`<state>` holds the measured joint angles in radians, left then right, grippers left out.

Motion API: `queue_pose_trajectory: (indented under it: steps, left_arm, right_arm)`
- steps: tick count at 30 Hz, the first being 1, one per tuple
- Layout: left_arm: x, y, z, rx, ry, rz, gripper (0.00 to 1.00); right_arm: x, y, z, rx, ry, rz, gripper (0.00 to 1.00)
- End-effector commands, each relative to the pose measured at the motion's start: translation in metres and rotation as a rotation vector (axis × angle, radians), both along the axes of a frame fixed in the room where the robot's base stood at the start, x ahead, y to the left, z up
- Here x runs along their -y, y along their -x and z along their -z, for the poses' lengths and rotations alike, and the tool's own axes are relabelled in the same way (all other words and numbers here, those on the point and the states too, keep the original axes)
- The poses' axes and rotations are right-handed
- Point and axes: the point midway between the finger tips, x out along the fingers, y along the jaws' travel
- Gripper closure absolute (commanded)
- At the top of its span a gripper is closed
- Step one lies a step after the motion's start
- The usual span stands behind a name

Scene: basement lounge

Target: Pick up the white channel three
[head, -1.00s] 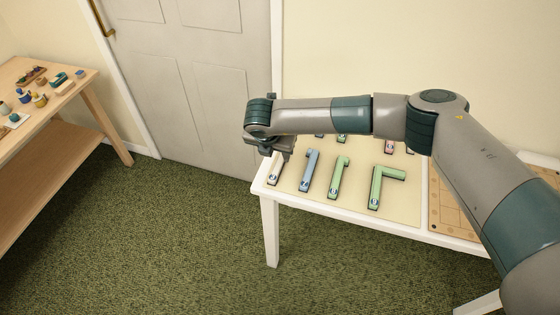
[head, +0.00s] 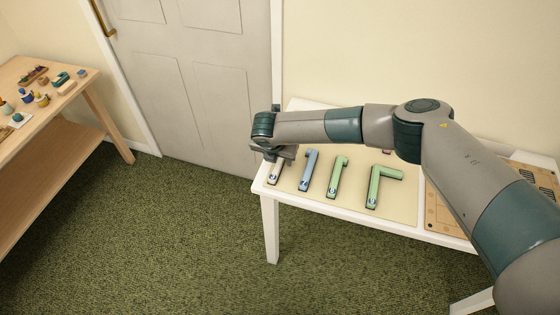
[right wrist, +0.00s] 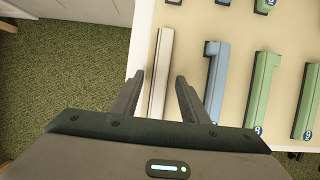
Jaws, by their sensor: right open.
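The white channel (head: 273,174) lies at the left end of the white table, partly hidden under my right gripper (head: 282,154) in the head view. In the right wrist view it is a long straight white bar (right wrist: 161,70). My right gripper (right wrist: 160,79) is open there, one finger on each side of the bar in the picture. Nothing is held. I cannot tell how far above the bar the fingertips are. My left gripper is not in view.
A wooden board (head: 440,213) is at the table's right. My right arm hides the table's back.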

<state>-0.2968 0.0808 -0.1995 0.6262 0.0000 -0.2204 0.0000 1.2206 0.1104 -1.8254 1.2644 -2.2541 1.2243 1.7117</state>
Motion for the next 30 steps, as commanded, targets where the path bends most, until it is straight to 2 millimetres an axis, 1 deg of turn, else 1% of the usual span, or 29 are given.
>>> queue_pose_trajectory:
  steps: [2, 3, 5, 6, 7, 20, 23, 27, 29, 30]
  left_arm:
    - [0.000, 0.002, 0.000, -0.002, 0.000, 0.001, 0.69]
    - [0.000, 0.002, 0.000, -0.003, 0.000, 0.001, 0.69]
    - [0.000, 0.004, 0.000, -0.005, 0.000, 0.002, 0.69]
    - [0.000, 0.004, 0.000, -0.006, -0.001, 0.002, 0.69]
    - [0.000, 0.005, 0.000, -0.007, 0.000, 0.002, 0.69]
    - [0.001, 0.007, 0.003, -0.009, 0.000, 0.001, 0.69]
    - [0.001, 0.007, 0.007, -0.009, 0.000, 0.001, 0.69]
    - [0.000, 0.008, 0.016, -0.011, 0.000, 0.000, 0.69]
    - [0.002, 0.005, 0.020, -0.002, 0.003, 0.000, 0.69]
    - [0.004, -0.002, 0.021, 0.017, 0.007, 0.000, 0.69]
  right_arm:
    - [0.000, 0.000, 0.000, 0.000, 0.000, 0.000, 0.59]
    - [0.000, 0.000, 0.000, 0.000, 0.000, 0.000, 0.69]
    - [0.000, 0.000, 0.000, 0.000, 0.000, 0.000, 0.83]
    - [0.000, 0.000, 0.000, 0.000, 0.000, 0.000, 0.93]
    - [0.000, 0.000, 0.000, 0.000, 0.000, 0.000, 1.00]
    - [0.000, 0.000, -0.004, 0.000, 0.000, 0.000, 1.00]
    - [0.000, -0.001, -0.009, 0.000, 0.000, 0.001, 1.00]
    - [0.000, -0.001, -0.025, 0.001, -0.001, 0.001, 1.00]
    - [0.000, -0.001, -0.035, 0.003, -0.002, 0.000, 1.00]
    - [0.002, 0.000, -0.040, 0.001, 0.000, 0.001, 1.00]
